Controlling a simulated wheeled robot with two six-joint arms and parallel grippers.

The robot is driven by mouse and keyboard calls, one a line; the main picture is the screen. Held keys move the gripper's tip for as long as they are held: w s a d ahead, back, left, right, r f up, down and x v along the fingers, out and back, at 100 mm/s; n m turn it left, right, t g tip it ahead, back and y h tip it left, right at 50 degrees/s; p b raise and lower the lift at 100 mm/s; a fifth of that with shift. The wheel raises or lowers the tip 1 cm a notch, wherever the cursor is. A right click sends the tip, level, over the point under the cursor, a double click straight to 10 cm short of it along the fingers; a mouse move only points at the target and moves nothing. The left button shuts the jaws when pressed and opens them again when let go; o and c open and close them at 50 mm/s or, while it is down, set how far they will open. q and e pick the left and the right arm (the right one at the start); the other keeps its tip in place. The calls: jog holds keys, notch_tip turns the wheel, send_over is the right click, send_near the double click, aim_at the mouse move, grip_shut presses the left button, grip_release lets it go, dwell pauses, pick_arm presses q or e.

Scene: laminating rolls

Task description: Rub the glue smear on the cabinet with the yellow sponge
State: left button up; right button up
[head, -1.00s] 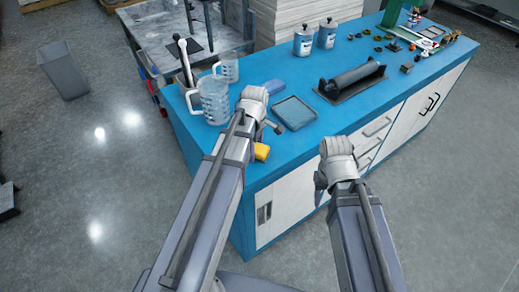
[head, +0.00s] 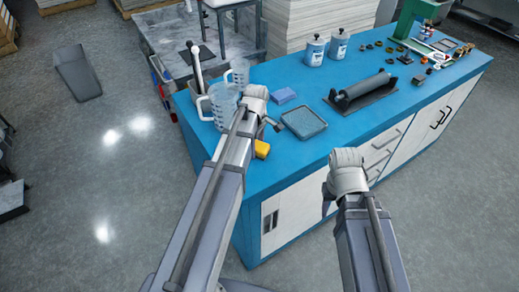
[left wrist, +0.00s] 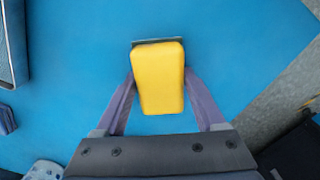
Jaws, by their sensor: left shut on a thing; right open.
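The blue-topped cabinet (head: 290,172) with white doors and drawers stands in front of me. My left gripper (head: 264,138) is over its near left part, shut on the yellow sponge (head: 262,150). In the left wrist view the sponge (left wrist: 158,80) sits between both fingers above the blue top. A thin grey strip shows along the sponge's far edge. Whether the sponge touches the top is unclear. I cannot make out the glue smear in either view. My right gripper (head: 328,200) is open and empty, beside the cabinet's near edge; its fingers are mostly hidden by its wrist.
A measuring jug (head: 222,105) stands left of my left gripper. A blue block (head: 284,95) and a shallow tray (head: 304,121) lie to its right.

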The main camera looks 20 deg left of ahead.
pick_arm(q)
jog(key=shift+w+a, duration=0.15)
jog(key=shift+w+a, duration=0.55)
jog(key=shift+a, duration=0.15)
jog(key=shift+w+a, duration=0.5)
jog(key=shift+a, duration=0.2)
jog(key=shift+w, duration=0.1)
jog(key=shift+w+a+r, duration=0.1)
jog(key=shift+w+a, duration=0.4)
jog(key=shift+a, duration=0.15)
jog(key=shift+w+a, duration=0.45)
jog(key=shift+a, duration=0.2)
notch_tip(320, 180, up, 6)
jog(key=p, duration=0.6)
